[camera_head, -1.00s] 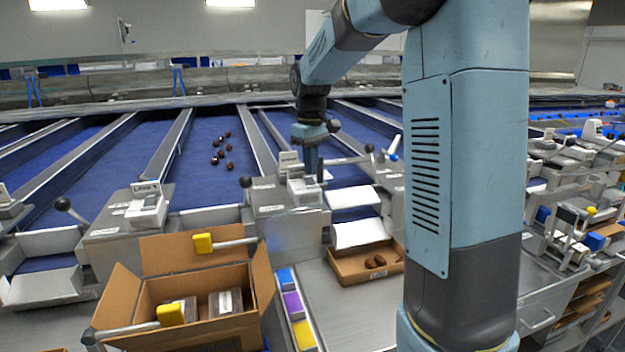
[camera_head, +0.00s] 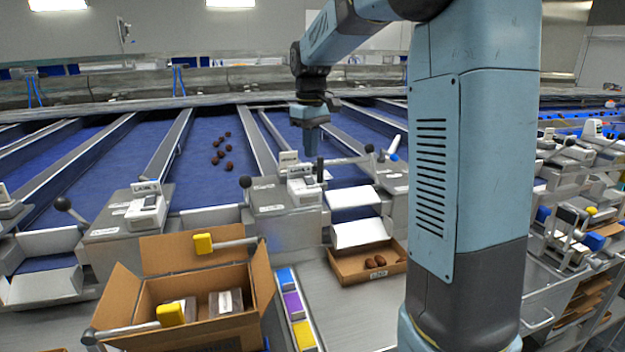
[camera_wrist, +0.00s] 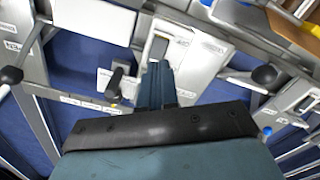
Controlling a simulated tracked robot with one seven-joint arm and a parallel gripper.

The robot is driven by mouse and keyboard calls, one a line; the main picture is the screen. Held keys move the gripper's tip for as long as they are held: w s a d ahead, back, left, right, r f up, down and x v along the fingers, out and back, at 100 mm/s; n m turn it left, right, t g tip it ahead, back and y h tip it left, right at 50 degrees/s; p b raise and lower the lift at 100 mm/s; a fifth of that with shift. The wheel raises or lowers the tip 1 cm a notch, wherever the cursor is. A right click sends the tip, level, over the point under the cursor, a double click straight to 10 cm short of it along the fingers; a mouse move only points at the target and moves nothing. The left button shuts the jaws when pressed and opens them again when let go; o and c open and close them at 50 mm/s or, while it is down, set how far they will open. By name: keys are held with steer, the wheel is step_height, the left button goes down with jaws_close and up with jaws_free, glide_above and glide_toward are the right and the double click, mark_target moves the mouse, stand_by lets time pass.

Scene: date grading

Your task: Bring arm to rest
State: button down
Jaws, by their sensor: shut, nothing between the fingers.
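My gripper (camera_head: 311,148) hangs from my blue arm near the middle of the head view. It points down above the sorting station with the white device (camera_head: 303,187). Its fingers are shut with nothing between them. In the wrist view my gripper (camera_wrist: 157,75) shows its closed fingers in front of a white device and grey metal panels. My arm is bent, raised over the front edge of the lanes.
Dark dates (camera_head: 222,155) lie on a blue lane. An open cardboard box (camera_head: 255,285) stands at front left. A shallow carton (camera_head: 345,270) holds a few dates. Levers with black knobs (camera_head: 245,182) stick up around the stations. Colored blocks (camera_head: 292,303) lie beside the box.

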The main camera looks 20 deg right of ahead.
steer(key=s+f+m+t, duration=0.1)
steer(key=s+m+t, duration=0.4)
steer(key=s, duration=2.5)
steer(key=shift+d+m+t, duration=0.3)
steer(key=shift+d+m, duration=0.1)
steer(key=shift+m, duration=0.1)
